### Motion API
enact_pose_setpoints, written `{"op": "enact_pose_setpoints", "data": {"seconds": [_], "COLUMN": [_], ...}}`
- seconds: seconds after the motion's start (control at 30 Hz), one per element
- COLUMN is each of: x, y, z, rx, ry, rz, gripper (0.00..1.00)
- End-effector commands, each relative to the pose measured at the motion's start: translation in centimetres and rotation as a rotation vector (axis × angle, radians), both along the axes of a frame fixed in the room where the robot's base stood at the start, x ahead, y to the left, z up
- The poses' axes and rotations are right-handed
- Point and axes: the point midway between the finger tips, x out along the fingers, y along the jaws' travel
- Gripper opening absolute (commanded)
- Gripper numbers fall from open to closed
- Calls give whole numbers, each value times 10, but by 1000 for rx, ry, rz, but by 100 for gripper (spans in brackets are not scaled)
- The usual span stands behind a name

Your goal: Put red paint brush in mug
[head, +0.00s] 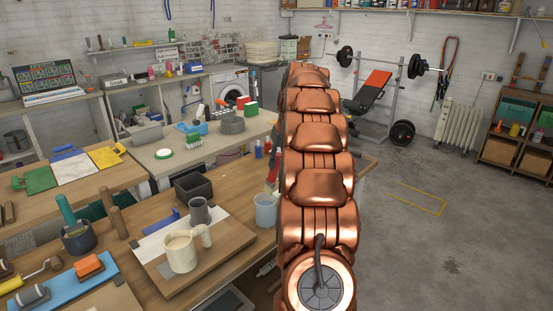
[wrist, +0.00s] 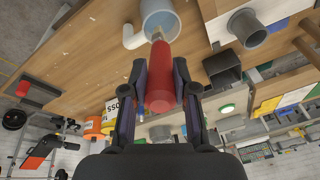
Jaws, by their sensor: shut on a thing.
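The red paint brush (wrist: 160,75) is between the two dark fingers of my gripper (wrist: 160,85) in the wrist view. Its thick red handle lies toward the camera, and its narrow end points at the mug. The light blue-grey mug (wrist: 172,18) has a white handle and overlaps the brush's narrow end. I cannot tell whether that end is inside the mug or only above it. In the head view the mug (head: 265,212) stands upright on the wooden table, just left of my arm. My gripper is mostly hidden behind my arm there.
A grey cup (head: 199,212) and a cream mug (head: 180,252) stand on a board left of the mug. A dark open box (head: 193,188) is behind them. A dark pot (head: 78,238) with tools stands further left. Open floor (head: 400,250) lies right of my arm.

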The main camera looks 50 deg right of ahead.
Motion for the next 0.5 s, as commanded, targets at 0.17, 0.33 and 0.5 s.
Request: {"op": "enact_pose_setpoints", "data": {"seconds": [0.17, 0.33, 0.5], "x": [-2, 2, 6], "y": [0, 0, 0], "z": [-13, -25, -37], "rx": [-2, -2, -1], "ry": [-1, -1, -1], "rz": [0, 0, 1], "gripper": [0, 0, 0]}}
